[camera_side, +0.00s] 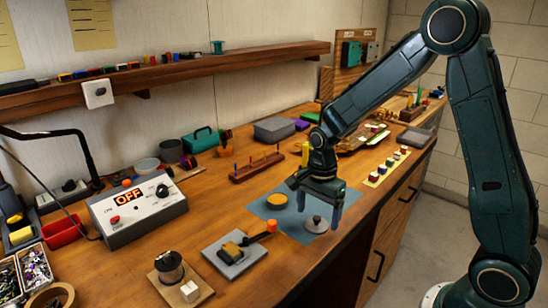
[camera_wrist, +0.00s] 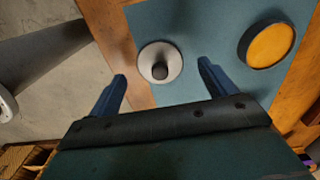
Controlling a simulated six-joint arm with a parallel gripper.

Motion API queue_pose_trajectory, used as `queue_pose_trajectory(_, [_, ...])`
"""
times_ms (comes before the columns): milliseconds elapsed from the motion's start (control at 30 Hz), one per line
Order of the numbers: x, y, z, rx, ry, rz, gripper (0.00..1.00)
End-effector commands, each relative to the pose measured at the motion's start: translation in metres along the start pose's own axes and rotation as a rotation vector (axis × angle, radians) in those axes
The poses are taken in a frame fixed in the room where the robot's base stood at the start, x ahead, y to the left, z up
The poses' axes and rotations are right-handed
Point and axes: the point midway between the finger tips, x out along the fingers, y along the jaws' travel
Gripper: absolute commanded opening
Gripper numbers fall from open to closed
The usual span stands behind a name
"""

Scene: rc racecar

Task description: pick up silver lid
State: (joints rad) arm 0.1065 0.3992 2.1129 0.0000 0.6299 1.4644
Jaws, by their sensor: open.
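The silver lid (camera_side: 315,224) is a small round disc with a dark knob, lying on the blue-grey mat (camera_side: 292,232) near the table's front edge. In the wrist view the lid (camera_wrist: 160,62) shows just beyond my two fingers, roughly centred between them. My gripper (camera_side: 318,201) is open and empty, pointing down above the mat, and it appears above the lid, not touching it. In the wrist view my gripper's fingertips (camera_wrist: 162,70) are spread wider than the lid. A round orange-topped dish with a dark rim (camera_side: 277,200) lies on the same mat, and also shows in the wrist view (camera_wrist: 267,44).
A grey block with an orange-handled tool (camera_side: 233,251) sits left of the mat. A control box reading OFF (camera_side: 137,208) stands further left. A wooden peg rack (camera_side: 257,167) is behind the mat. The table's front edge is close to the lid.

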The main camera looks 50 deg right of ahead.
Motion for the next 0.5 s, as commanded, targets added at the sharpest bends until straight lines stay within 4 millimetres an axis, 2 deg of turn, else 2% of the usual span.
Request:
queue_pose_trajectory(200, [0.017, 0.001, 0.0, 0.0, 0.0, 0.002, 0.84])
queue_pose_trajectory(500, [0.018, 0.0, 0.0, 0.0, 0.0, 0.0, 0.84])
